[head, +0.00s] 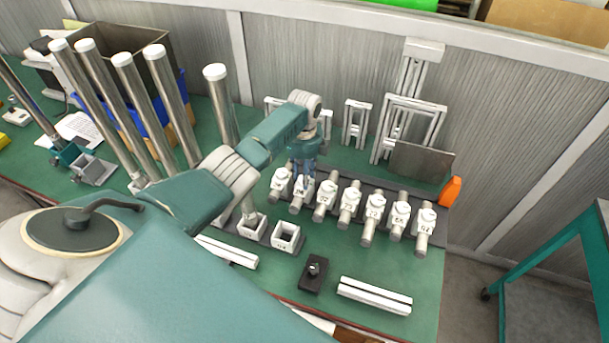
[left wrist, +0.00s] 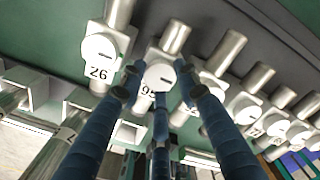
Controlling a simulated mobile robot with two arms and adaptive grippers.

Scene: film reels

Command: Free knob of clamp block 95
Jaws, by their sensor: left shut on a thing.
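Clamp block 95 (left wrist: 150,52) is a white block on a steel post, second from the left in the row of clamp blocks. Its round white knob (left wrist: 158,75) has a dark slot and faces the left wrist camera. My left gripper (head: 303,182) reaches down over this block in the head view and hides part of it. In the left wrist view its blue fingers surround the knob, and the gripper is shut on it. The label 95 is partly covered by a finger. My right gripper is not in view.
Clamp block 26 (left wrist: 101,47) stands close on the left, and several similar blocks follow on the right. Tall steel tubes (head: 220,105) stand left of my forearm.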

